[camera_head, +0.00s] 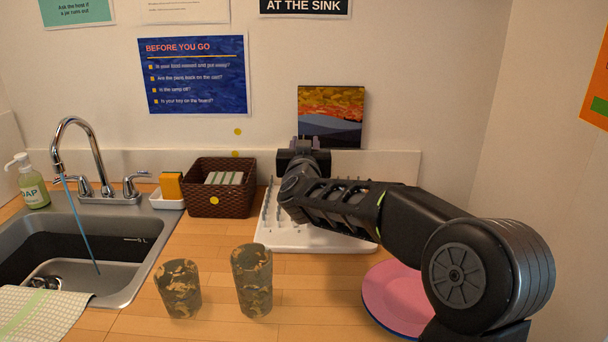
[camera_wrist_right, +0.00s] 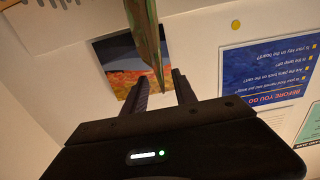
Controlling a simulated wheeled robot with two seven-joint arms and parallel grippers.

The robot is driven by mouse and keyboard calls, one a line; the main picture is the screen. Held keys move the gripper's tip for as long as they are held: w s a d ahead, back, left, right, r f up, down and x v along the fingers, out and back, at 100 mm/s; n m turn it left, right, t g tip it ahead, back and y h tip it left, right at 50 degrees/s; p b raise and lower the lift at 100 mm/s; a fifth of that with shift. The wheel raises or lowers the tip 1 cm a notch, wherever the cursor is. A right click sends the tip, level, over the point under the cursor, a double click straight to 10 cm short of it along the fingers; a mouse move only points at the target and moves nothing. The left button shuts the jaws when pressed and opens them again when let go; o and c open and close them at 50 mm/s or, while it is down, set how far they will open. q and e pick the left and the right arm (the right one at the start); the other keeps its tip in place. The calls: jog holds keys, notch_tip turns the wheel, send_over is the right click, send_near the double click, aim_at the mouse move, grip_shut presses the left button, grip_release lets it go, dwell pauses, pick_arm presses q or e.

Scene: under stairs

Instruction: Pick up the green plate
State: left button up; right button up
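The green plate (camera_wrist_right: 148,40) shows nearly edge-on in the right wrist view, coming down from the top with its lower end between the fingers of my right gripper (camera_wrist_right: 162,82). The fingers stand apart, with a gap visible on each side of the plate, so the gripper looks open. In the head view my right gripper (camera_head: 306,146) is over the white dish rack (camera_head: 300,243). My arm hides much of the rack, and I cannot make out the green plate there. My left gripper is not in view.
Two patterned cups (camera_head: 180,290) (camera_head: 253,283) stand in front of the rack. A pink plate (camera_head: 396,297) lies at the right, partly behind my arm. A brown basket (camera_head: 203,196), sponge (camera_head: 171,185) and sink (camera_head: 70,245) are at left. A picture (camera_head: 331,115) stands behind the gripper.

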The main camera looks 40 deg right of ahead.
jog(key=shift+x, duration=1.15)
jog(key=shift+c, duration=0.4)
grip_shut()
dwell(0.5)
